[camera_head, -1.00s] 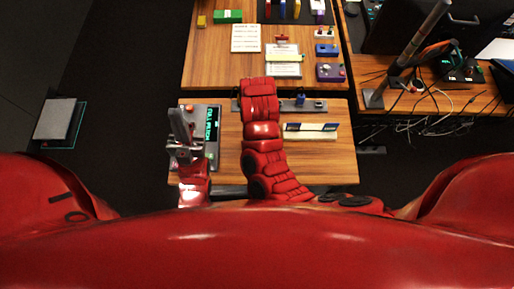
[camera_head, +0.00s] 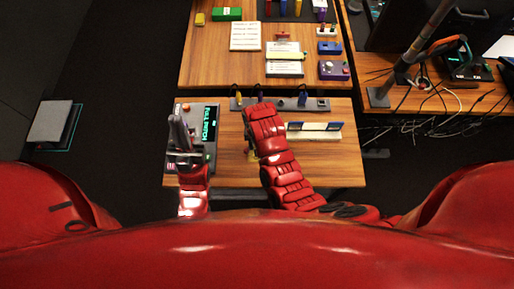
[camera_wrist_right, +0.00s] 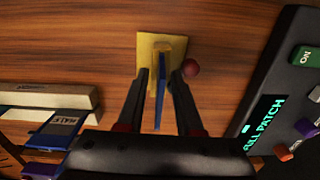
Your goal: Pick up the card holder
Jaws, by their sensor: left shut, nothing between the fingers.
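A small yellow stand with an upright blue-edged piece (camera_wrist_right: 147,46), which looks like the card holder, is on the wooden table in the right wrist view. My right gripper (camera_wrist_right: 160,80) is open, with a finger on each side of the upright piece. I cannot tell whether the fingers touch it. In the head view my right forearm mostly hides this spot, and only a yellowish bit (camera_head: 252,156) shows. My left gripper (camera_head: 178,128) is shut and empty, over the dark panel's left part.
The dark panel with green lettering (camera_head: 210,150) lies left of my right arm. A pale bar with blue and white cards (camera_head: 315,138) lies right of it. A grey strip with levers (camera_head: 285,104) runs along the back. The table's front right is clear.

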